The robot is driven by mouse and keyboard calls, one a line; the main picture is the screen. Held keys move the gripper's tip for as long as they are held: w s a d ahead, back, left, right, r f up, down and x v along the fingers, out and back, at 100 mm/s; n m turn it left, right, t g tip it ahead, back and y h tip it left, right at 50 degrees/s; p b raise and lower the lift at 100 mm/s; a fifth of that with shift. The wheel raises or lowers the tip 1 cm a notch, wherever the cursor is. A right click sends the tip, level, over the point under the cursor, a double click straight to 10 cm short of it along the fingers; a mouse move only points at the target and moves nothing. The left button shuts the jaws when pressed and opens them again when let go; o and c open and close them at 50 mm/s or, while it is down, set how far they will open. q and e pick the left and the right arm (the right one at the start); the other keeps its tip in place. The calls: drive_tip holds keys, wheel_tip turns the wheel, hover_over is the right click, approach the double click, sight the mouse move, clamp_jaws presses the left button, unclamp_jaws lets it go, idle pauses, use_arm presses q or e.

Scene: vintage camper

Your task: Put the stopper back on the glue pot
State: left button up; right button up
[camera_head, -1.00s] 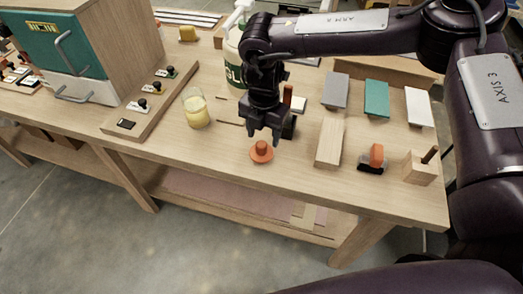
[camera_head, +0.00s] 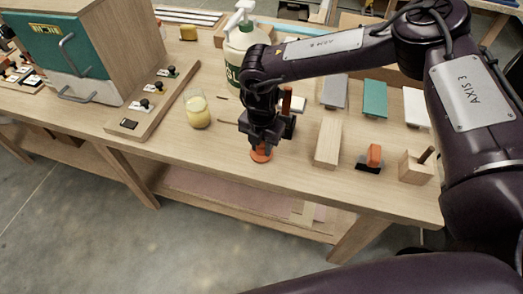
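The orange stopper (camera_head: 261,155) lies on the workbench near its front edge, its wide base down. My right gripper (camera_head: 261,146) is straight above it, pointing down, with its fingertips at the stopper's knob. The fingers hide most of the knob, and I cannot tell whether they are closed on it. A small glass pot (camera_head: 198,112) with yellow contents, apparently the glue pot, stands open on the bench to the left of the gripper. My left gripper is not in view.
A large white pump bottle (camera_head: 240,45) with a green label stands behind my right gripper. A wooden block (camera_head: 328,143) and an orange-topped tool (camera_head: 371,158) are to the right. A switch board (camera_head: 150,105) lies left of the pot. The bench between pot and stopper is clear.

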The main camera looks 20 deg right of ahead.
drive_tip(key=c, duration=0.3)
drive_tip(key=shift+r, duration=0.1)
drive_tip(key=shift+r, duration=0.65)
wheel_tip(320, 180, up, 12)
drive_tip(key=r+b, duration=0.1)
drive_tip(key=b, duration=0.3)
wheel_tip(320, 180, up, 6)
hover_over(262, 144)
drive_tip(key=shift+a+f+p, duration=0.1)
drive_tip(key=shift+f+p, duration=0.1)
drive_tip(key=shift+p, duration=0.25)
